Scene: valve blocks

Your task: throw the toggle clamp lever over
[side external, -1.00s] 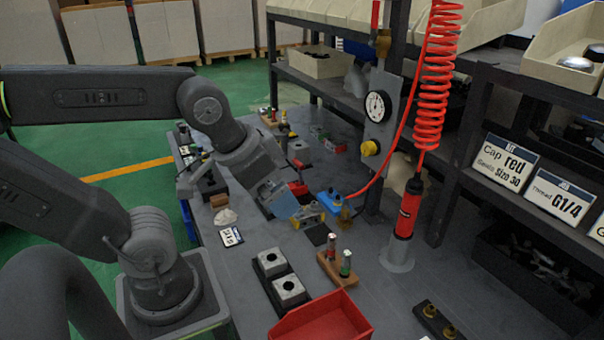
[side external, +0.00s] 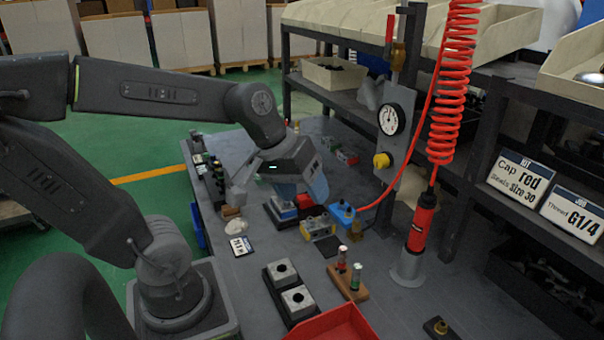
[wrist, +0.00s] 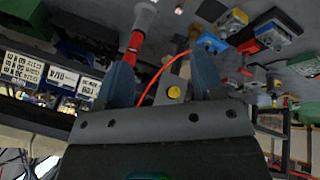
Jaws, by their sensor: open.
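A low dark-based fixture with a red part (side external: 305,202), which looks like the toggle clamp and its lever, stands on the grey bench in the side view. My gripper (side external: 305,190) is directly above or in front of it and partly hides it. I cannot tell whether the blue fingers touch it or how the lever lies. In the wrist view my gripper (wrist: 163,78) has its two blue fingers spread apart with nothing held between them. I cannot pick out the clamp with certainty in the wrist view.
A grey and yellow block (side external: 319,226) and a blue fitting (side external: 342,213) with a red hose stand close by on the right. The gauge panel (side external: 392,125) rises behind them. Two grey blocks (side external: 298,300) and a red bin (side external: 340,325) are nearer the camera.

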